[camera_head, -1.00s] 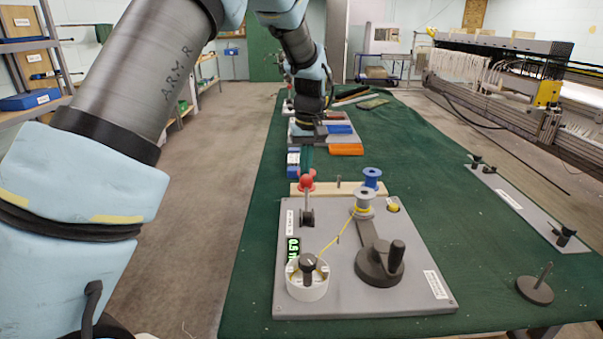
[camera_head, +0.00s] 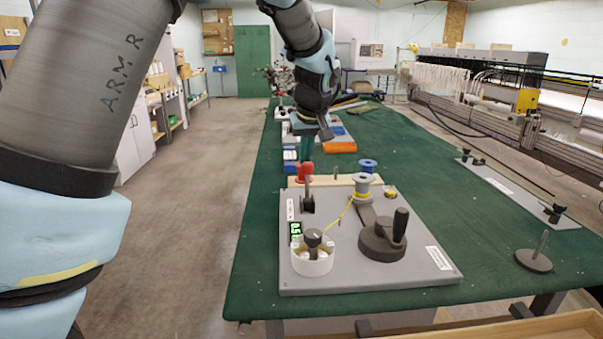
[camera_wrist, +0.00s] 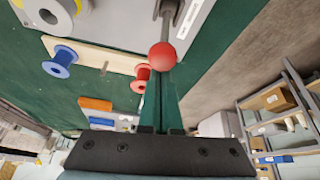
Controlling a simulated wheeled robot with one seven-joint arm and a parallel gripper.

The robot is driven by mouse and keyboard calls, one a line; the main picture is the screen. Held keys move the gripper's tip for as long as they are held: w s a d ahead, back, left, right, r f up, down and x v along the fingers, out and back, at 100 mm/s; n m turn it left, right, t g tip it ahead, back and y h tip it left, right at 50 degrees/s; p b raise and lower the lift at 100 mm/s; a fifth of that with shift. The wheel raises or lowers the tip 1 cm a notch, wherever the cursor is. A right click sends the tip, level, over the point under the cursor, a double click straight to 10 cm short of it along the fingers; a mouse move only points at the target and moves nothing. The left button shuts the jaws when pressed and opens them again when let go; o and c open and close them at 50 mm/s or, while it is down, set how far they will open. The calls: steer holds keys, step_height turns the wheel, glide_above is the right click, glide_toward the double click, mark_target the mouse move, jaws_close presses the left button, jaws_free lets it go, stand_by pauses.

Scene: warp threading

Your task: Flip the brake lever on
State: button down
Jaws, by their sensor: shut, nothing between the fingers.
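The brake lever (camera_head: 308,190) is a thin metal shaft with a red ball on top, rising from a dark base at the left of the grey panel (camera_head: 340,278). It looks about upright in the head view. In the wrist view its red ball (camera_wrist: 162,56) is right in front of my green fingertips. My gripper (camera_head: 306,158) is just beyond the lever, fingers together and pointing down. In the wrist view my gripper (camera_wrist: 163,82) is shut and empty; I cannot tell whether it touches the ball.
The panel also carries a white dial (camera_head: 312,260), a dark crank (camera_head: 383,238) and a grey spool (camera_head: 362,188) with yellow thread. A blue spool (camera_head: 368,165) and a red spool (camera_wrist: 141,76) stand on a wooden strip behind.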

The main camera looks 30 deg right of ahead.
mark_target(306, 167)
steer(key=s+t+b, duration=0.1)
steer(key=b, duration=0.1)
steer(key=s+a+t+h+b, duration=0.1)
steer(key=b, duration=0.2)
steer(key=s+b, duration=0.1)
steer(key=b, duration=0.1)
steer(key=shift+s+a+f+t+b, duration=0.15)
steer(key=shift+f+t+b, duration=0.15)
steer(key=shift+t+b, duration=0.1)
steer(key=shift+s+a+r+b, duration=0.1)
steer(key=shift+s+a+b, duration=0.1)
steer(key=shift+b, duration=0.35)
steer(key=s+b, duration=0.1)
steer(key=s+a+b, duration=0.1)
steer(key=b, duration=0.1)
steer(key=s+b, duration=0.1)
steer(key=b, duration=0.1)
steer(key=shift+s+a+f, duration=0.3)
steer(key=shift+f, duration=0.05)
steer(key=shift+s+f, duration=0.1)
steer(key=shift+s, duration=0.1)
steer(key=w+r+p, duration=0.3)
steer(key=w+r, duration=0.1)
steer(key=s+a+r+b, duration=0.1)
steer(key=s+r, duration=0.3)
steer(key=s, duration=0.4)
steer(key=shift+s+a+r, duration=0.15)
steer(key=shift+a, duration=0.7)
